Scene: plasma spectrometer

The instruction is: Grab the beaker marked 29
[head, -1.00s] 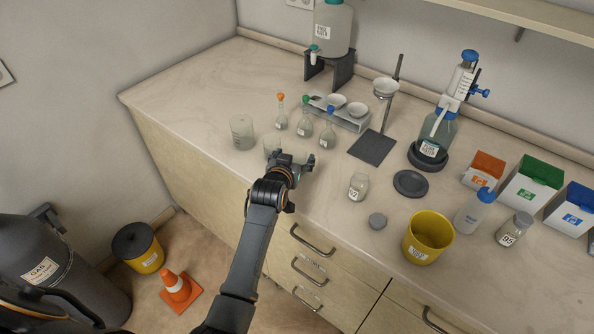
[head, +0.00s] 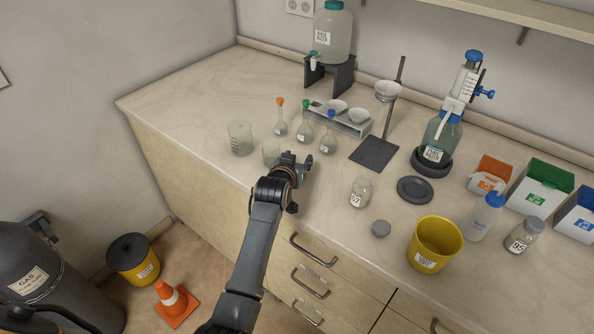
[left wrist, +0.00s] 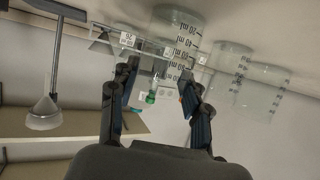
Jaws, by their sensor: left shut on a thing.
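A small clear beaker (head: 271,152) stands on the bench at the far side of my left gripper (head: 297,163), partly hidden by it. A larger clear beaker (head: 240,138) stands to its left. In the left wrist view, the fingers of my left gripper (left wrist: 158,85) are apart, shut on clear glass that is hard to make out. A beaker with a millilitre scale (left wrist: 178,40) shows at the fingertips, and other clear beakers (left wrist: 262,92) are on the right. I cannot read a 29 on any beaker. My right gripper is not in view.
Several small flasks (head: 304,132) with coloured stoppers stand just behind the gripper. A labelled jar (head: 360,192) and a yellow bucket (head: 434,245) stand to the right. A funnel stand (head: 375,153) is behind. The bench's far left is bare.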

